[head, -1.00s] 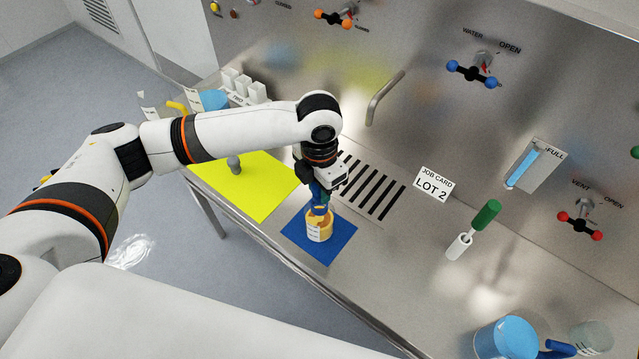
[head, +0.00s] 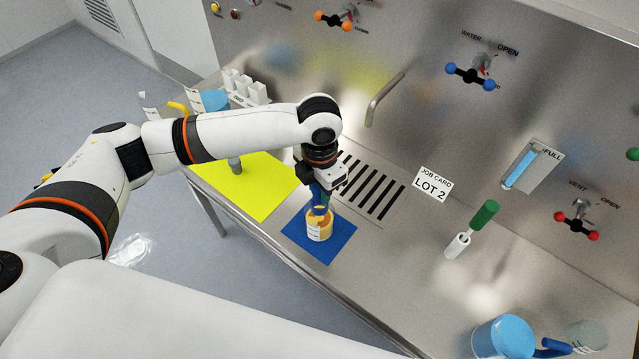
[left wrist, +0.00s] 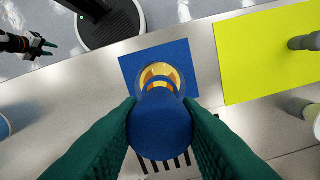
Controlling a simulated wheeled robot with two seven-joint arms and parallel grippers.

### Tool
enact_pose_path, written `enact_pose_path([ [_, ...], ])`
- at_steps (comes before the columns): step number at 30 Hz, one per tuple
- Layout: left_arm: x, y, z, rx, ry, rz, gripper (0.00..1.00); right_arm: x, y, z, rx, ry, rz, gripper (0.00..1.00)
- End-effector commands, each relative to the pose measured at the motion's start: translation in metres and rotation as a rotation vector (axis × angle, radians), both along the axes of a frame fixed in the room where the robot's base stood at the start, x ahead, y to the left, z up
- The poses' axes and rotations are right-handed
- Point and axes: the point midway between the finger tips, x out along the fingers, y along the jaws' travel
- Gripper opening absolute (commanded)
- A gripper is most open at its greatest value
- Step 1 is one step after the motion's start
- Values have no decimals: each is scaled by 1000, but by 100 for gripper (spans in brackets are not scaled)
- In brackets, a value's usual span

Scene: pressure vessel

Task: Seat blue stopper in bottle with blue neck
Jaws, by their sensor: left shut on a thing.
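My left gripper (head: 321,204) points down over the blue mat and is shut on the blue stopper. In the left wrist view the stopper (left wrist: 160,126) sits between the two green fingers, with its broad round top facing the camera. The amber bottle (head: 320,230) with a white label stands upright on the blue mat, right below the gripper. In the left wrist view the bottle (left wrist: 158,70) shows behind the stopper, which hides much of its mouth. I cannot tell whether stopper and neck touch. My right gripper (left wrist: 42,48) shows small at the upper left there, fingers apparently apart.
The blue mat (head: 336,246) lies near the bench's front edge. A yellow mat (head: 258,203) with a grey upright piece (head: 235,165) is to its left. A slotted drain (head: 375,190) lies behind. A green-handled tool (head: 485,215) and a blue container (head: 503,337) stand to the right.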

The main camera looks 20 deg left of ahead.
Motion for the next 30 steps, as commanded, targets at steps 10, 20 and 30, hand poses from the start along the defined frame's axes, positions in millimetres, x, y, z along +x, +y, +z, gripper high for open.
enact_pose_path([
  [10,0,0,0,0,0,-1,9,0,-1,0,-1,1,1,36],
  [20,0,0,1,0,0,0,9,-1,-1,5,-1,1,1,36],
  [30,0,0,0,1,-1,-1,9,0,-1,6,-1,1,1,36],
])
